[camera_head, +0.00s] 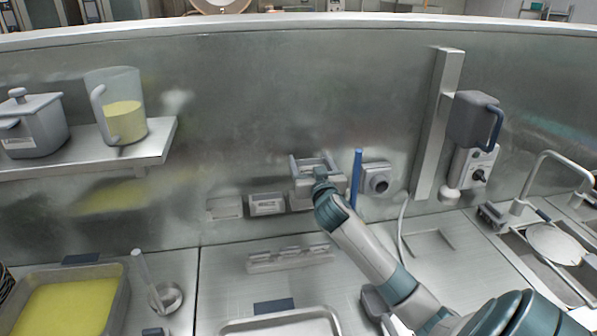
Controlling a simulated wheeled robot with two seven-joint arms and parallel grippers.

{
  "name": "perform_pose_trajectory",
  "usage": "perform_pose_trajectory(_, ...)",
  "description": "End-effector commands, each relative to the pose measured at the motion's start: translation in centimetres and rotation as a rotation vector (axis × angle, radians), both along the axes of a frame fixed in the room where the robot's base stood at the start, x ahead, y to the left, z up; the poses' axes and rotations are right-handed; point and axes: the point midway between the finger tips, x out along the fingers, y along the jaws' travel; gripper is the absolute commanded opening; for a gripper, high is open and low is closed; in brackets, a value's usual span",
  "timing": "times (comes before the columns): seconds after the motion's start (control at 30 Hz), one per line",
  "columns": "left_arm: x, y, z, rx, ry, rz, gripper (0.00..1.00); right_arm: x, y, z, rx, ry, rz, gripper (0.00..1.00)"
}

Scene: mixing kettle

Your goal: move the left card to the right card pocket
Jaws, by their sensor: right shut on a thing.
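A row of small grey card pockets is fixed low on the steel back wall: a left pocket (225,207), a middle pocket (267,204) and a right pocket (299,202), which my right gripper partly covers. The middle pocket shows a pale, card-like face. My right gripper (313,168) is at the wall, just above and in front of the right pocket. It is shut on a card, but the gripper hides the card, so I cannot tell whether it is inside the pocket. My left gripper is not in view.
A blue rod (356,178) and a wall knob (377,180) are close right of my gripper. A metal rack (290,258) lies on the counter below. A shelf (160,150) with a jug (122,115) and pot (35,125) is at left; a sink (545,262) is at right.

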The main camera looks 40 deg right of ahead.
Motion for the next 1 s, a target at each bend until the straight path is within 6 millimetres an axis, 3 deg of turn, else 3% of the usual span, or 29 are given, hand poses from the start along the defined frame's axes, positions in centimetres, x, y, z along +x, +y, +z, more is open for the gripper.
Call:
perform_pose_trajectory(0.57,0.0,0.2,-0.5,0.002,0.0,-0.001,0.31,0.0,-0.1,-0.5,-0.001,0.0,-0.001,0.48)
perform_pose_trajectory(1.0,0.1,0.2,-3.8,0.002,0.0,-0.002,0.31,0.0,-0.1,-4.2,-0.002,0.0,-0.001,0.48)
